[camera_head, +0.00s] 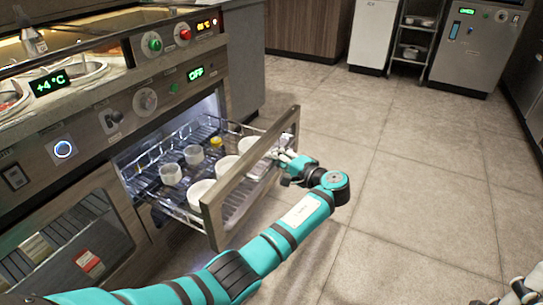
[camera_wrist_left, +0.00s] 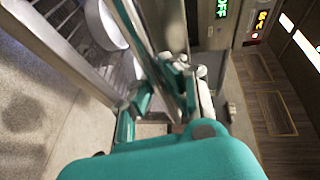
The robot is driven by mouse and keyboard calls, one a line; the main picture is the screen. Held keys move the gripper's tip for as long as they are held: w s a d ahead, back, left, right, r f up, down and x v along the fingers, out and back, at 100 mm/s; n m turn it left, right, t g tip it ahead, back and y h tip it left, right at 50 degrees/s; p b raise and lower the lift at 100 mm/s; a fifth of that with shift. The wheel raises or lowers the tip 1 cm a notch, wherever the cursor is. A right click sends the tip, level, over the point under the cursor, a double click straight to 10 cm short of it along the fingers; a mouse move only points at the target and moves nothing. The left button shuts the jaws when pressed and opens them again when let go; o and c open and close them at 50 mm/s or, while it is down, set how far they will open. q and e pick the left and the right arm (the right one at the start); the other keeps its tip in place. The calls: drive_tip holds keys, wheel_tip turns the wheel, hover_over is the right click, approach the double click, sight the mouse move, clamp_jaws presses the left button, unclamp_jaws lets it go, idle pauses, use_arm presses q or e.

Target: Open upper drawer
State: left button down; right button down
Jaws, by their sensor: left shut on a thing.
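The upper drawer (camera_head: 262,146) is pulled well out of the counter front in the head view. It is a wire basket with a flat front panel, and its inside shows lit. My left gripper (camera_head: 283,160) is at the outer face of the drawer front, towards its far end, shut on what seems to be the drawer's handle; the fingers hide most of it. In the left wrist view my left gripper (camera_wrist_left: 178,100) shows close up against the drawer front (camera_wrist_left: 62,50). Part of my right gripper (camera_head: 522,292) shows at the bottom right corner, too cropped to read.
White bowls (camera_head: 200,192), small cups (camera_head: 171,173) and a yellow item (camera_head: 216,142) are in the drawer. Knobs and lit displays line the counter front. A lower panel (camera_head: 75,235) is closed beneath. The tiled floor (camera_head: 400,190) to the right is clear.

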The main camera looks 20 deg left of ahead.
use_arm(q)
drive_tip(key=shift+s+f, duration=0.1)
drive_tip(key=shift+f, duration=0.1)
drive_tip(key=c, duration=1.3)
unclamp_jaws()
drive_tip(key=shift+r, duration=0.1)
drive_tip(key=shift+c, duration=0.2)
drive_tip(key=shift+d, duration=0.1)
drive_tip(key=v, duration=1.1)
drive_tip(key=shift+d, duration=0.35)
drive_tip(key=shift+s, duration=0.15)
